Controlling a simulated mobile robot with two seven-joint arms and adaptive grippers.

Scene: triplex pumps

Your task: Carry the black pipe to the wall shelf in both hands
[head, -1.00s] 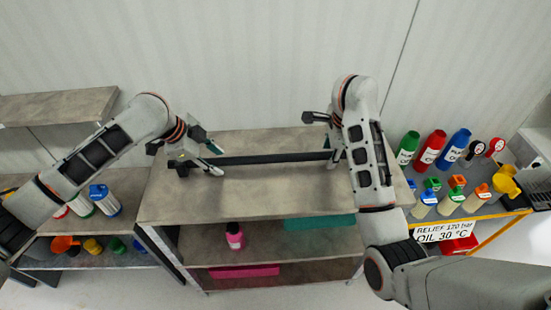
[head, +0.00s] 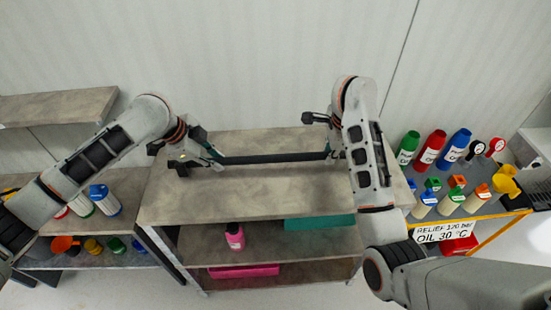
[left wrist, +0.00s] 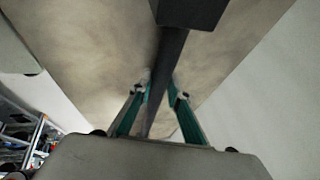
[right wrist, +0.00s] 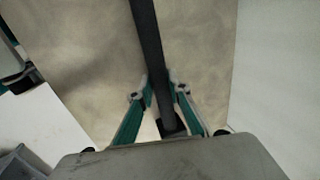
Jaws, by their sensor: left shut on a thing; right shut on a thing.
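The black pipe (head: 275,158) lies left to right along the top of the grey workbench (head: 250,188). I cannot tell whether it touches the surface. My left gripper (head: 217,156) is shut on the pipe near its left end. In the left wrist view the pipe (left wrist: 168,65) runs between the fingers (left wrist: 160,88), with a dark block at the top. My right gripper (head: 334,150) is shut on it near its right end, partly hidden by my arm. In the right wrist view the pipe (right wrist: 150,45) passes between the fingers (right wrist: 158,92). The wall shelf (head: 60,106) is at the upper left, its visible top bare.
Lower shelves hold a pink bottle (head: 235,236), a pink tray (head: 243,271) and a teal box (head: 318,222). Several bottles (head: 430,148) stand on the right-hand table. The left-hand shelf unit (head: 130,190) holds more bottles. The bench front is clear.

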